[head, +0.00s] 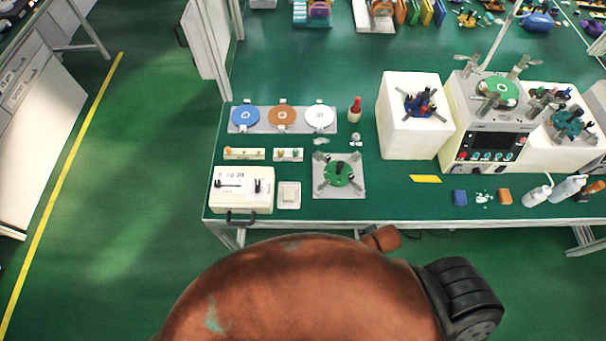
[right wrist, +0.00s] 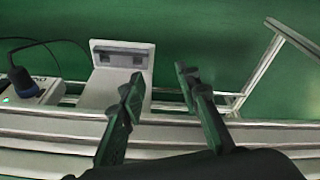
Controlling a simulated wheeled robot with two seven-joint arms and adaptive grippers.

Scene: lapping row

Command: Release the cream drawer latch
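The cream drawer unit (head: 241,202) stands at the near left corner of the green bench in the head view. Its top has small dark markings, a black slider-like part (head: 231,184) at the left and a black upright part (head: 257,187) at the right. I cannot tell which of these is the latch. A dark handle (head: 241,219) shows at its front edge. My right gripper (right wrist: 158,82) shows in the right wrist view with its two dark fingers apart and nothing between them. Neither gripper is in the head view. The drawer unit is not recognisable in the right wrist view.
A small pale tray (head: 289,203) sits right beside the drawer unit, then a grey plate (head: 356,188) with a green disc. A plate (head: 265,129) with several coloured discs lies behind. White boxes and a machine (head: 486,153) stand right.

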